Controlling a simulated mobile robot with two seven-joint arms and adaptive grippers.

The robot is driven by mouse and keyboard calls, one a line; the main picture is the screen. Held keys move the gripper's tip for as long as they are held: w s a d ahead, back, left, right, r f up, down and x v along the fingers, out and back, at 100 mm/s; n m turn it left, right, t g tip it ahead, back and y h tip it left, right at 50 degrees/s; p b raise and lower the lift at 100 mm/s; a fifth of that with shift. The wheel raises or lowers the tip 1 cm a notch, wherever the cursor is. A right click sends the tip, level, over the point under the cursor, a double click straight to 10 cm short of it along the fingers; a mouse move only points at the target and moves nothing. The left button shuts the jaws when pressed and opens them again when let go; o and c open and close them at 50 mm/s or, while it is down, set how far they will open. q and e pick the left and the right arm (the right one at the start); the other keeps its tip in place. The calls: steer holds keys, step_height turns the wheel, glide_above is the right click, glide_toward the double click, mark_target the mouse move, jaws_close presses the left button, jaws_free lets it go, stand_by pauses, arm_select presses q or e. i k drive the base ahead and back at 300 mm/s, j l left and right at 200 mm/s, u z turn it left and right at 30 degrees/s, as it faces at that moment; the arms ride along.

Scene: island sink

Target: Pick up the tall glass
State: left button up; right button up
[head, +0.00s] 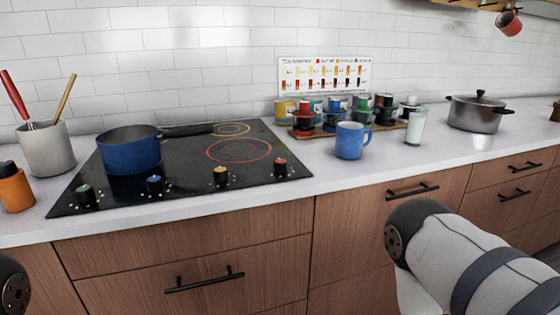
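A tall pale glass (416,128) stands upright on the white counter, right of the blue mug (351,141) and left of the steel pot. It looks whitish inside; whether it holds anything I cannot tell. Parts of my arms show at the bottom right and bottom left edges, in front of the counter. Neither gripper is in view, and nothing of mine touches the glass.
A wooden tray of several colored cups (388,119) sits behind and left of the glass. A lidded steel pot (475,114) stands to the right. A black cooktop (190,170) with a blue saucepan (131,151) is at left. The counter in front of the glass is clear.

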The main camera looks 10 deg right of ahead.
mark_target(418, 114)
steer(key=z, duration=1.25)
steer(key=u, duration=1.75)
steer(key=z, duration=1.75)
